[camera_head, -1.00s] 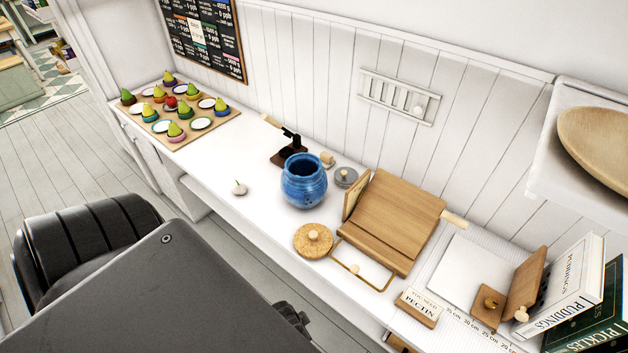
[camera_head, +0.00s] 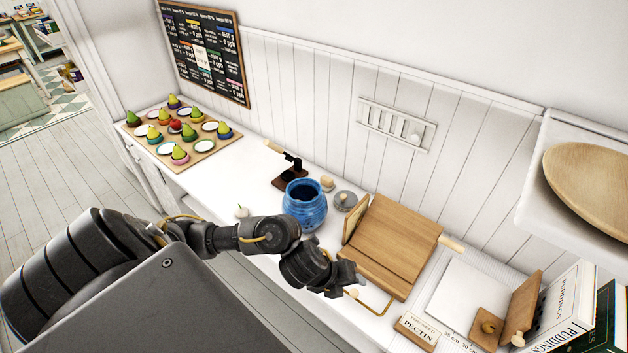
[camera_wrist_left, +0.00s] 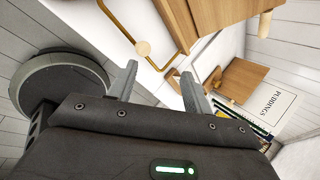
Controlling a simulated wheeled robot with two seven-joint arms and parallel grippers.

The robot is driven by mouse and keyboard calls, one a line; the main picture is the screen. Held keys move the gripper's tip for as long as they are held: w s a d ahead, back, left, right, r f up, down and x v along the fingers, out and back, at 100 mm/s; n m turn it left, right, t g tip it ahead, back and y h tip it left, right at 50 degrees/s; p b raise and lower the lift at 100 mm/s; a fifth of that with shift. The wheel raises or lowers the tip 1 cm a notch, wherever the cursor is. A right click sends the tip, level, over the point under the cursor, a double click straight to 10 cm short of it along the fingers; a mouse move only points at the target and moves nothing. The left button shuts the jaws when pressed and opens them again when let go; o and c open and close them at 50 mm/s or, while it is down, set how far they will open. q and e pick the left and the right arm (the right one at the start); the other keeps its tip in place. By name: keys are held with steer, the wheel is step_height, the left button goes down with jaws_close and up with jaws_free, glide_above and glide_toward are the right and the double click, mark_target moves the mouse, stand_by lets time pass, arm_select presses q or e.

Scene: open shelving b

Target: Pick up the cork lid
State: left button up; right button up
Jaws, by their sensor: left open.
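The cork lid is not visible now in either view; my left arm covers the counter in front of the blue jar (camera_head: 305,206), where the lid lay. The jar stands upright and open on the white counter. My left gripper (camera_head: 350,282) is over the counter's front part, right of the jar and beside the brass loop (camera_head: 376,307) of the wooden stand. In the left wrist view my gripper (camera_wrist_left: 160,72) is open, with nothing between its fingers. My right gripper is not in view.
The wooden stand (camera_head: 395,240) is right of the jar. A grey lid (camera_head: 345,200) and a dark stand (camera_head: 289,176) are behind it. A PECTIN sign (camera_head: 416,332), books (camera_head: 567,310) and a small board (camera_head: 488,325) fill the right. A pear board (camera_head: 205,152) is far left.

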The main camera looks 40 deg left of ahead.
arm_select(q)
steer(key=s+a+r+m+g+y, duration=0.1)
steer(key=a+r+m+y, duration=0.2)
steer(key=a+m, duration=0.85)
steer(key=a+f+n+b, duration=0.1)
steer(key=w+a+f+n+b, duration=0.1)
steer(key=f, duration=0.1)
steer(key=a+f+n+b, duration=0.1)
steer(key=f, duration=0.1)
steer(key=shift+w+a+g, duration=0.2)
steer(key=shift+w+g, duration=0.1)
steer(key=shift+w, duration=0.05)
steer(key=shift+w+f, duration=0.1)
steer(key=shift+w, duration=0.05)
steer(key=b+x, duration=0.1)
steer(key=x, duration=0.4)
steer(key=shift+w+d, duration=0.1)
steer(key=shift+w, duration=0.05)
steer(key=shift+c, duration=0.3)
jaws_close()
